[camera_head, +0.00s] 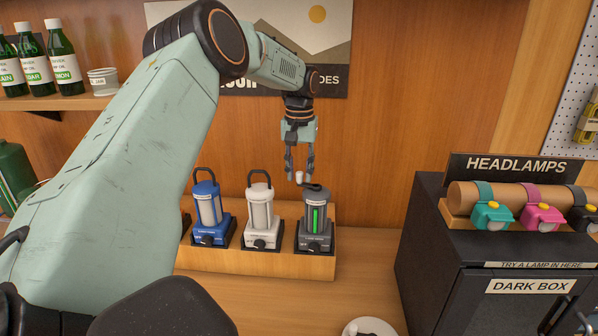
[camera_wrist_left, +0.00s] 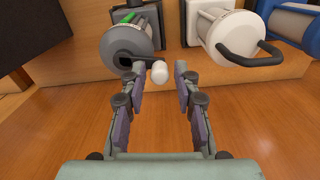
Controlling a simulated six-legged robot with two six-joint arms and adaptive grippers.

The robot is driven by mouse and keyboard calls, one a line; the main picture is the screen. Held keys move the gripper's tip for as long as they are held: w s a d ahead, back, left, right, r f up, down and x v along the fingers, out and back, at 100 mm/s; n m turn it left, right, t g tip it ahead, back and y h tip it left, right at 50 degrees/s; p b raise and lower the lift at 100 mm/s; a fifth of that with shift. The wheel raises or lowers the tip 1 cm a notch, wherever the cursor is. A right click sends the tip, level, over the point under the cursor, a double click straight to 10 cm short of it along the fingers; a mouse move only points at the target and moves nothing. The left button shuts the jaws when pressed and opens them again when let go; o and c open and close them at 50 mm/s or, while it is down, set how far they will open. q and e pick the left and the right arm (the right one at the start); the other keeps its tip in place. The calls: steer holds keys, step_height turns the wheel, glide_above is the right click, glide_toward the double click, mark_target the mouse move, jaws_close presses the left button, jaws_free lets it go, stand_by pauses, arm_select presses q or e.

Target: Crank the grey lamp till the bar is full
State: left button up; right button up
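The grey lamp (camera_head: 324,222) stands upright at the right end of a wooden display stand. A vertical green bar (camera_head: 316,219) glows on its front; I cannot tell whether it is full. A dark crank arm lies across its top and ends in a white knob (camera_head: 299,177). My left gripper (camera_head: 300,176) points down over the lamp with its fingers apart. In the left wrist view the white knob (camera_wrist_left: 160,72) lies between the open fingertips (camera_wrist_left: 159,68), with small gaps on both sides. The grey lamp (camera_wrist_left: 127,38) is beyond them. My right gripper is not in view.
A white lamp (camera_head: 261,212) and a blue lamp (camera_head: 208,210) stand left of the grey one on the stand (camera_head: 250,263). The black dark box (camera_head: 440,230) with headlamps stands at the right. A plate (camera_head: 372,328) sits at the counter's front.

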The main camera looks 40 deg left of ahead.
arm_select(q)
steer(key=shift+o, duration=0.8)
steer(key=shift+s+d+r, duration=0.1)
steer(key=shift+s+d, duration=0.05)
steer(key=shift+r, duration=0.15)
steer(key=shift+r, duration=3.4)
steer(key=shift+f, duration=0.1)
